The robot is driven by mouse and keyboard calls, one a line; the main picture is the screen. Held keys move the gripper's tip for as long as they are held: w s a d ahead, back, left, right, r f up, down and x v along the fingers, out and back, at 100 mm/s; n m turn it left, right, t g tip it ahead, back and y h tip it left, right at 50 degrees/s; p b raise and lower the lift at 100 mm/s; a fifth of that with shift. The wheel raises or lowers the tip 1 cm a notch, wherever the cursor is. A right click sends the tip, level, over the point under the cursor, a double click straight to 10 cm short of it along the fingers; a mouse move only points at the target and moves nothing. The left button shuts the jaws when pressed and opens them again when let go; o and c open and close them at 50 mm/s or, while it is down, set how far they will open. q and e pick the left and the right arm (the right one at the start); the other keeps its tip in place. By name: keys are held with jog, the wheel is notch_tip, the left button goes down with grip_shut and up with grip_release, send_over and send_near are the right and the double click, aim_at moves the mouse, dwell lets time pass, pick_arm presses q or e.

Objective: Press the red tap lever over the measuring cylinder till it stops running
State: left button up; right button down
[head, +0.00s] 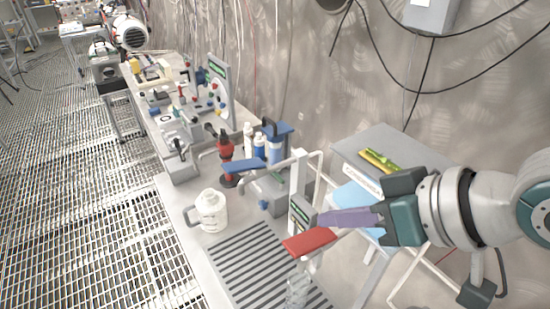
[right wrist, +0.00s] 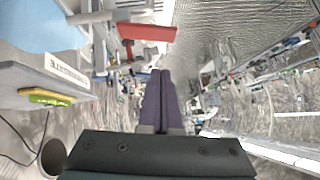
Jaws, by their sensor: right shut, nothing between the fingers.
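The red tap lever (head: 310,242) is a flat red paddle on the near tap, over the drain grille. In the right wrist view the red lever (right wrist: 147,32) lies beyond and a little left of my fingertips, with a visible gap. The clear measuring cylinder (head: 298,288) stands under that tap, cut by the lower edge; its level and any running water are too faint to tell. My right gripper (head: 322,218) is shut and empty, its purple fingers beside the lever's upper side; they also show in the right wrist view (right wrist: 161,74). My left gripper is out of view.
A second tap has a blue lever (head: 242,166). A white jug (head: 211,210) stands left of the striped grille (head: 240,264). Bottles (head: 260,148) stand behind. A side table (head: 350,150) carries a yellow-green object (head: 378,160) near my right arm.

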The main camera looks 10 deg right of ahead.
aim_at(301, 252)
jog(key=x, duration=0.3)
jog(key=shift+w+a, duration=0.1)
jog(key=shift+s+a+f, duration=0.15)
jog(key=shift+a+f, duration=0.05)
jog(key=shift+f, duration=0.8)
jog(key=shift+s+a+f, duration=0.1)
jog(key=shift+a+f, duration=0.1)
jog(key=shift+f, duration=0.75)
jog(key=shift+s+a+f+b, duration=0.25)
jog(key=shift+a+f+b, duration=0.25)
jog(key=shift+f, duration=0.45)
jog(key=shift+a, duration=0.1)
